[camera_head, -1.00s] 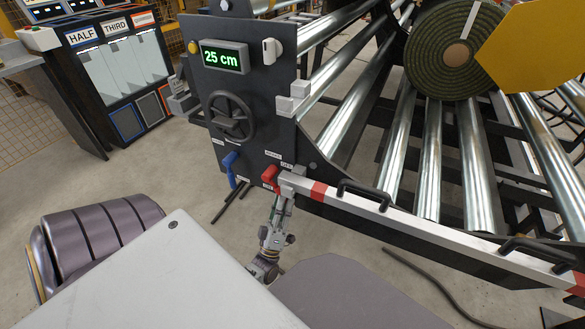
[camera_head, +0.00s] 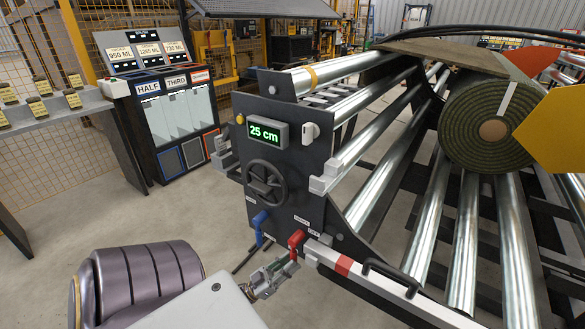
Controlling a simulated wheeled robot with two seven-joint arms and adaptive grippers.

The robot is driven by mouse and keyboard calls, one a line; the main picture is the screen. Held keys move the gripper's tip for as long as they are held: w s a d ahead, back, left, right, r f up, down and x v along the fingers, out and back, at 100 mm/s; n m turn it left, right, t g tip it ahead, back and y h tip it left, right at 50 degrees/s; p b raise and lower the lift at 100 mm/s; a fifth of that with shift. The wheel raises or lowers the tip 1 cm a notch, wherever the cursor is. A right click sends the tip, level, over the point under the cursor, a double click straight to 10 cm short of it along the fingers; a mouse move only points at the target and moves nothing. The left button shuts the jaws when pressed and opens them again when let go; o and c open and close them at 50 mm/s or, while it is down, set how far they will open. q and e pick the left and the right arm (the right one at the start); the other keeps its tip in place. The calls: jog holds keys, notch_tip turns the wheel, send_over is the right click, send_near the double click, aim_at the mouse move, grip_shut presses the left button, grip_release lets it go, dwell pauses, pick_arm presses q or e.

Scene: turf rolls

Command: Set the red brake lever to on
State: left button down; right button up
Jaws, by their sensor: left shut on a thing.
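The red brake lever (camera_head: 296,239) is on the dark front panel (camera_head: 285,185) of the roller machine, low on its right side beside small white labels too small to read surely. My left gripper (camera_head: 289,264) comes up from below and is shut on the lower part of the red lever. Its fingers partly hide the lever's end. My right gripper is not in view.
A blue lever (camera_head: 259,220) is just left of the red one, below a black handwheel (camera_head: 265,182). A display (camera_head: 268,132) reads 25 cm. A white rail (camera_head: 390,286) with black handles runs right. A turf roll (camera_head: 490,125) lies on the rollers.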

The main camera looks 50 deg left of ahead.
pick_arm(q)
jog(key=shift+a+m, duration=0.15)
jog(key=shift+m, duration=0.15)
jog(key=c, duration=1.6)
grip_release()
jog(key=shift+o, duration=0.2)
jog(key=shift+s, duration=0.1)
jog(key=v, duration=1.2)
jog(key=shift+a, duration=0.2)
jog(key=shift+s+r, duration=0.1)
jog(key=shift+r, duration=0.05)
